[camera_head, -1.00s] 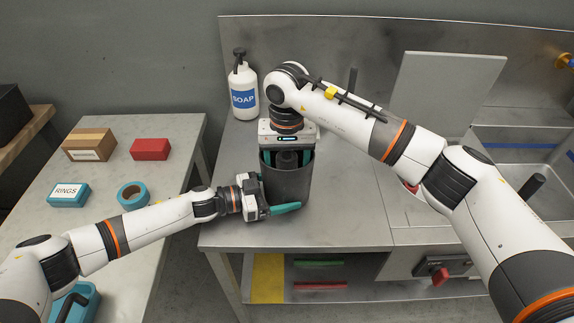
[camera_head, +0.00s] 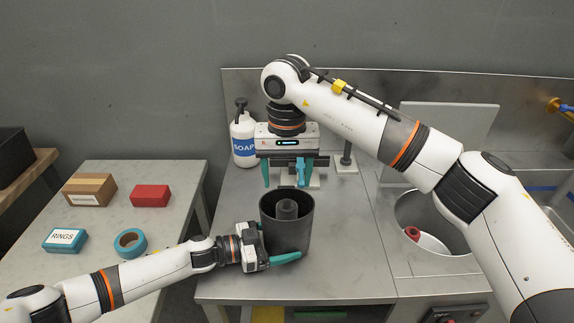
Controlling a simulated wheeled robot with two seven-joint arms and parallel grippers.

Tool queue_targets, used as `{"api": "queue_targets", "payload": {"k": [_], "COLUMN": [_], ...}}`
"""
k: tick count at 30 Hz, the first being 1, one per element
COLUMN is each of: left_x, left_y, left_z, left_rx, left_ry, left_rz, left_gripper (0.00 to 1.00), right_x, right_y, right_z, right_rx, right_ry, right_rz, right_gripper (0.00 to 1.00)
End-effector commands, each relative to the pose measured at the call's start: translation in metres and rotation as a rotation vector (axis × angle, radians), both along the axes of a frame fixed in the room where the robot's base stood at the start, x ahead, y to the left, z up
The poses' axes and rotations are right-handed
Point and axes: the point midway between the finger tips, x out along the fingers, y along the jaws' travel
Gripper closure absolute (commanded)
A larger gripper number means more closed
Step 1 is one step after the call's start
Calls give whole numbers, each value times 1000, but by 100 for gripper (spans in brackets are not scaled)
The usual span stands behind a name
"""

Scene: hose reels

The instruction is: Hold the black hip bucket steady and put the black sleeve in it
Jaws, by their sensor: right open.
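The black hip bucket (camera_head: 272,235) stands upright on the grey metal counter, its open top facing up. The black sleeve (camera_head: 288,209) stands upright inside it, near the middle; its lower part is hidden by the bucket wall. My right gripper (camera_head: 289,181) is above and behind the bucket's rim, open, with its teal fingers pointing down and apart from the sleeve. My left gripper (camera_head: 280,258) is at the bucket's lower left side. One teal finger lies along the bucket's front; the other is hidden, so its grip cannot be told.
A soap bottle (camera_head: 243,138) stands at the back left of the counter. A round basin (camera_head: 445,239) with a red and white thing (camera_head: 424,238) is at right. The left table holds boxes and a teal tape roll (camera_head: 130,243). The counter front is clear.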

Motion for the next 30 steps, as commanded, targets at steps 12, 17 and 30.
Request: {"api": "queue_targets", "payload": {"k": [12, 17, 30], "left_x": [-1, -7, -31], "left_y": [4, 25, 104], "left_z": [0, 2, 10], "left_rx": [1, 2, 2], "left_ry": [0, 0, 0], "left_rz": [1, 2, 3], "left_gripper": [0, 0, 0], "right_x": [0, 0, 0], "right_y": [0, 0, 0], "right_z": [0, 0, 0], "right_rx": [0, 0, 0], "right_ry": [0, 0, 0], "right_rz": [0, 0, 0], "right_gripper": [35, 35, 35]}}
